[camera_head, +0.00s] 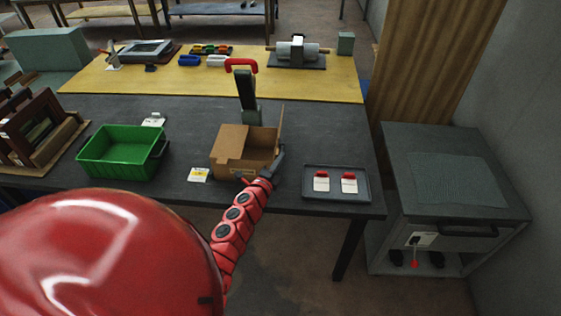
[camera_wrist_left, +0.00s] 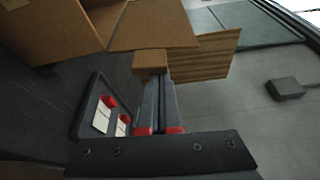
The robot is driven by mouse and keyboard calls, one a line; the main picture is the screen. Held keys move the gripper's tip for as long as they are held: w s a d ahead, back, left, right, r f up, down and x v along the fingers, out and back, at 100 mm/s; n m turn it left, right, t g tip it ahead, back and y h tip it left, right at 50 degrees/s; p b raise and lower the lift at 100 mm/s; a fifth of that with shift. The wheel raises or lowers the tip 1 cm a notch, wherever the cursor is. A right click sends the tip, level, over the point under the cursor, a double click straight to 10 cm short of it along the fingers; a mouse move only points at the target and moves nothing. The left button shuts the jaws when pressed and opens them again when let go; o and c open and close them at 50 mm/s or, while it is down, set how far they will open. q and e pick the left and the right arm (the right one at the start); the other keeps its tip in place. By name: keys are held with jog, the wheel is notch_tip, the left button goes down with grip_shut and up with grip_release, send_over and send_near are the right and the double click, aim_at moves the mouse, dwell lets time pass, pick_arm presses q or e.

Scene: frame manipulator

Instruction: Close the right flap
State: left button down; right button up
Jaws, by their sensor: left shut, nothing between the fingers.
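An open brown cardboard box (camera_head: 229,166) stands on the dark workbench. Its right flap (camera_head: 281,126) stands up at the box's right side. In the left wrist view, cardboard flap material (camera_wrist_left: 152,25) spreads beyond the fingertips. My left gripper (camera_head: 279,154) is at the box's right side, close to the base of the right flap. It is shut and empty, and its fingers point at the cardboard in the left wrist view (camera_wrist_left: 158,80). I cannot tell whether the fingertips touch the flap. My right gripper is not in view.
A dark tray (camera_head: 336,193) with two red-and-white items lies right of the box. A green bin (camera_head: 112,160) and a yellow-white card (camera_head: 199,175) are to the left. A dark upright tool with a red handle (camera_head: 241,66) stands behind the box. A grey cabinet (camera_head: 398,160) stands at right.

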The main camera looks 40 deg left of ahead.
pick_arm(q)
jog(key=shift+s+a+f+n+t+y+b, duration=0.2)
jog(key=shift+s+a+f+n+y+b, duration=0.9)
jog(key=shift+n+b, duration=2.4)
jog(key=shift+s+a+f+n+t+y+b, duration=0.35)
jog(key=shift+a+n+y+b, duration=1.2)
jog(key=shift+n+b, duration=1.95)
jog(key=shift+s+a+f+n+t+y+b, duration=0.1)
jog(key=shift+s+a+f+n+y+b, duration=1)
jog(key=shift+n+b, duration=2.4)
jog(key=shift+w+a+r+n+y+p, duration=0.1)
jog(key=shift+r+n+y+p, duration=0.05)
jog(key=shift+n+p, duration=0.45)
jog(key=shift+w+a+r+n+y+p, duration=0.1)
jog(key=shift+n+p, duration=0.45)
jog(key=shift+n, duration=0.05)
